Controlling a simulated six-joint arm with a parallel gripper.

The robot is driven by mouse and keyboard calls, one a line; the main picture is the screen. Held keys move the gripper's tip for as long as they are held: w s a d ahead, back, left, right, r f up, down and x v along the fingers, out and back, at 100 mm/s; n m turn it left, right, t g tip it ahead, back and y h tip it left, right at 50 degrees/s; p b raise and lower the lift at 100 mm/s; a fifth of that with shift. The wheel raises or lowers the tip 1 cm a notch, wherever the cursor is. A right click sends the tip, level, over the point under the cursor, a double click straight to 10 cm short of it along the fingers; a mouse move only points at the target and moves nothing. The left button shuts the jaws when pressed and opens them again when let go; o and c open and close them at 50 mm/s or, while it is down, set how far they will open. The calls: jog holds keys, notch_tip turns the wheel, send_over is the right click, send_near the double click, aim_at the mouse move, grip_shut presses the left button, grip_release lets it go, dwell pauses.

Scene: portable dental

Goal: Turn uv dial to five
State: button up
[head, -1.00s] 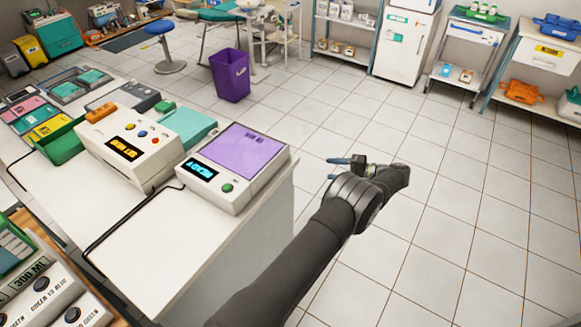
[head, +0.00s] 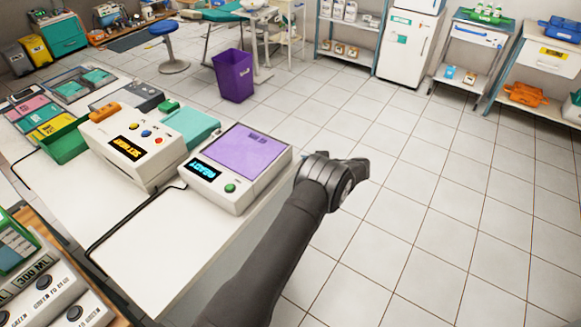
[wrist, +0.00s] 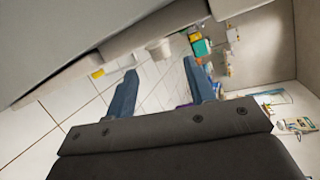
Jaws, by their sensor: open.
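I cannot make out a dial labelled UV in either view. A white device with a purple top (head: 238,165) stands on the white counter, with a cyan display that seems to read READY and a green button (head: 230,188). Left of it is a white device (head: 132,145) with a yellow display and small coloured controls; I cannot tell if one is the dial. My arm's end is right of the purple-topped device, apart from it, with its fingers hidden in the head view. In the wrist view my gripper (wrist: 162,85) is open, with nothing between its two blue-grey fingers.
The white counter (head: 140,245) has bare room in front of the devices, crossed by a black cable. A control panel with dark knobs (head: 75,312) is at lower left. A purple bin (head: 233,75) stands on the tiled floor. A large pale surface fills the wrist view's upper left.

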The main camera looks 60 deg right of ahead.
jog(key=shift+x, duration=2)
jog(key=c, duration=1)
jog(key=shift+o, duration=0.2)
jog(key=shift+r+g, duration=0.15)
jog(key=shift+g, duration=0.15)
jog(key=shift+w+d+r+m+g+h, duration=0.15)
jog(key=shift+m+g+h, duration=0.1)
jog(key=shift+g, duration=0.65)
jog(key=shift+a+r+m+g+h, duration=0.1)
jog(key=shift+r+m+g+h, duration=0.1)
jog(key=shift+g, duration=0.7)
jog(key=shift+w+d+r+m+g+h, duration=0.15)
jog(key=shift+m+g, duration=0.1)
jog(key=shift+g, duration=0.65)
jog(key=shift+a, duration=0.1)
jog(key=o, duration=1)
jog(key=shift+c, duration=0.2)
